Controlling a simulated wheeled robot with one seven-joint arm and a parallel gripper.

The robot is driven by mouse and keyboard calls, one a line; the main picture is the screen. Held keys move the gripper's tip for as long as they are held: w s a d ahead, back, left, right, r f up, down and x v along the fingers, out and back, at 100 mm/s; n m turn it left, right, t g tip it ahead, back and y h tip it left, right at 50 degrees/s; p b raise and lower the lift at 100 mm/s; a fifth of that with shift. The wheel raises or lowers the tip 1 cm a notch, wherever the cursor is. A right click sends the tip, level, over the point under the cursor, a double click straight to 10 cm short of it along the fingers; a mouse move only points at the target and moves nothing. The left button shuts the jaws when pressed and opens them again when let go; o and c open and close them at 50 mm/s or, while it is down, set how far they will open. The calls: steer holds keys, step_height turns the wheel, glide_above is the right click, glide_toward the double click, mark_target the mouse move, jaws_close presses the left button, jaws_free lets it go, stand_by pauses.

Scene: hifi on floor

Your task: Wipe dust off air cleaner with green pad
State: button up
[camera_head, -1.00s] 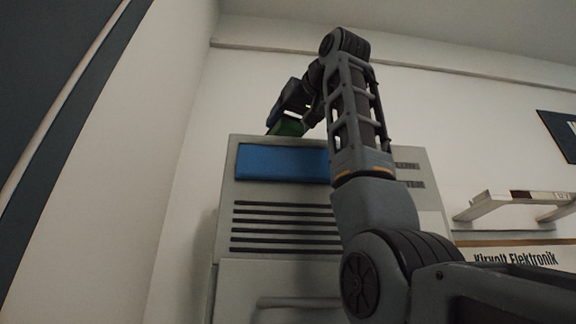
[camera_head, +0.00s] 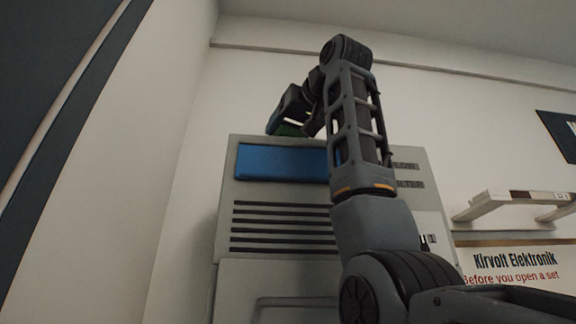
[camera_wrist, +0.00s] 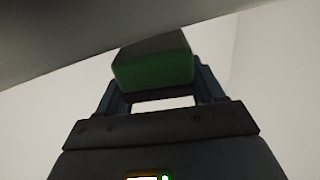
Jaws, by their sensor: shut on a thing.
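The air cleaner (camera_head: 262,196) is a grey cabinet with a blue panel and dark vent slots, upright in the middle of the head view. My gripper (camera_head: 292,128) is above its top, near the back left. It is shut on the green pad (camera_head: 287,130), only a sliver of which shows there. In the wrist view the green pad (camera_wrist: 155,70) sits between the fingers of my gripper (camera_wrist: 153,82), its upper face dark. The cabinet's top surface is hidden, so I cannot tell whether the pad touches it. No dust can be made out.
A wall shelf (camera_head: 515,203) juts out at the right, above a sign (camera_head: 515,262) reading "Kirvolt Elektronik". A dark picture (camera_head: 560,135) hangs at the far right. A pale wall stands close on the left. My arm covers the cabinet's right part.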

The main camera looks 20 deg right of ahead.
steer(key=shift+f+b, duration=0.7)
steer(key=shift+f, duration=0.3)
steer(key=shift+s+d+r, duration=0.1)
steer(key=shift+s+d, duration=0.2)
steer(key=shift+d, duration=0.55)
steer(key=shift+s+d, duration=0.25)
steer(key=shift+d, duration=0.55)
steer(key=shift+s+d, duration=0.3)
steer(key=shift+d, duration=0.65)
steer(key=shift+s+d, duration=0.3)
steer(key=shift+d, duration=0.6)
steer(key=shift+s+d+p, duration=0.1)
steer(key=shift+s+d, duration=0.25)
steer(key=shift+d, duration=0.75)
steer(key=shift+s+d+p, duration=0.15)
steer(key=shift+s+d, duration=0.2)
steer(key=shift+d, duration=0.7)
steer(key=shift+s+d+p, duration=0.1)
steer(key=shift+s+d, duration=0.25)
steer(key=shift+d, duration=0.75)
steer(key=shift+s+d, duration=0.3)
steer(key=shift+d, duration=0.6)
steer(key=shift+s+d, duration=0.3)
steer(key=shift+d, duration=0.6)
steer(key=shift+p, duration=0.35)
